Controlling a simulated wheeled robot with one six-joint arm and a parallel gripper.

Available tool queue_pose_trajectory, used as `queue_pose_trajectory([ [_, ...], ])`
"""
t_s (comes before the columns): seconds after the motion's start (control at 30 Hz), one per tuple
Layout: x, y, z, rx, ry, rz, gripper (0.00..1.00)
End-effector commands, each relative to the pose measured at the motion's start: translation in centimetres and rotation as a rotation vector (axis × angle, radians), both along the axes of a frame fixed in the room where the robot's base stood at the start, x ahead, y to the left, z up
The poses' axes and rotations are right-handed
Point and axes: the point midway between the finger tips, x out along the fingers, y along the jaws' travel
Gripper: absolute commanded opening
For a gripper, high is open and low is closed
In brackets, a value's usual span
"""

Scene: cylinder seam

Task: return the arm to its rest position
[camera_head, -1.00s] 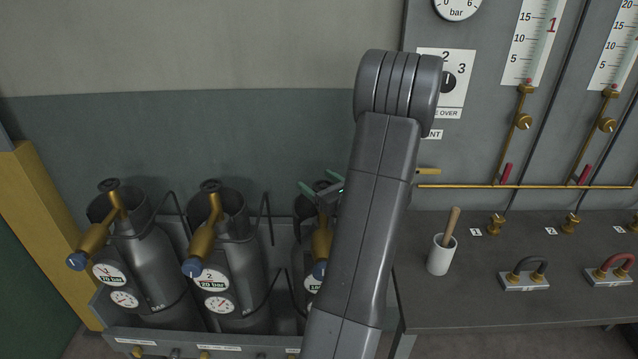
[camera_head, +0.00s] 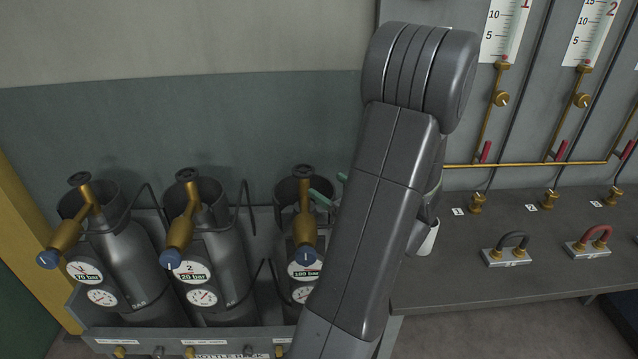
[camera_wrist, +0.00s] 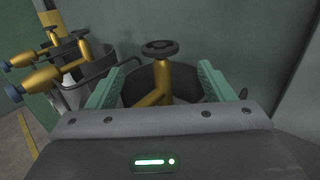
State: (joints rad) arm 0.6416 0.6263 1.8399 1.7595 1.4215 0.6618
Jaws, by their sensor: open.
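My gripper (camera_wrist: 160,85) is open, its two green fingers apart with nothing held between them in the wrist view. Beyond the fingers stands the third cylinder's brass valve (camera_wrist: 158,78) with its dark handwheel; I cannot tell the exact gap. In the head view my gripper's green fingertips (camera_head: 331,190) show just right of that valve (camera_head: 304,215), and my raised arm hides the rest of the gripper.
Two more cylinders (camera_head: 130,255) (camera_head: 215,260) with brass valves stand left in the bottle rack (camera_head: 140,338). A gauge panel rises behind.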

Motion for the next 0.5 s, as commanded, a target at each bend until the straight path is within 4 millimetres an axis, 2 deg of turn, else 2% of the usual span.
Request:
queue_pose_trajectory([
  [0.2, -0.97, -0.79, 0.01, 0.0, 0.0, -0.001, 0.75],
  [0.5, -1.0, -0.78, 0.03, 0.0, 0.0, 0.0, 0.75],
])
